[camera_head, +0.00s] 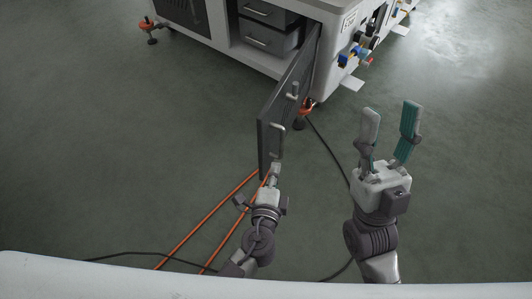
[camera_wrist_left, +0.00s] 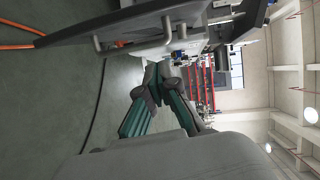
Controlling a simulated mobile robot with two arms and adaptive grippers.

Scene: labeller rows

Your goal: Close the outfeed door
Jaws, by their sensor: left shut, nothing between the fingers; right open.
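The outfeed door (camera_head: 268,127) is a dark grey panel standing wide open, swung out from the white machine cabinet toward me. A metal bar handle (camera_head: 277,141) is on its right face near the free edge. My left gripper (camera_head: 275,168) is shut and empty, its tips close by the door's near end, just below the handle; I cannot tell whether they touch. In the left wrist view its fingers (camera_wrist_left: 155,72) meet, and the door (camera_wrist_left: 110,22) crosses the upper left. My right gripper (camera_head: 390,109) is open and empty, to the right of the door and apart from it.
The cabinet (camera_head: 230,45) has an open bay with grey drawers (camera_head: 265,38). Orange lines (camera_head: 205,220) and a black cable (camera_head: 325,145) run along the floor. A red-collared foot (camera_head: 304,106) stands beside the door.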

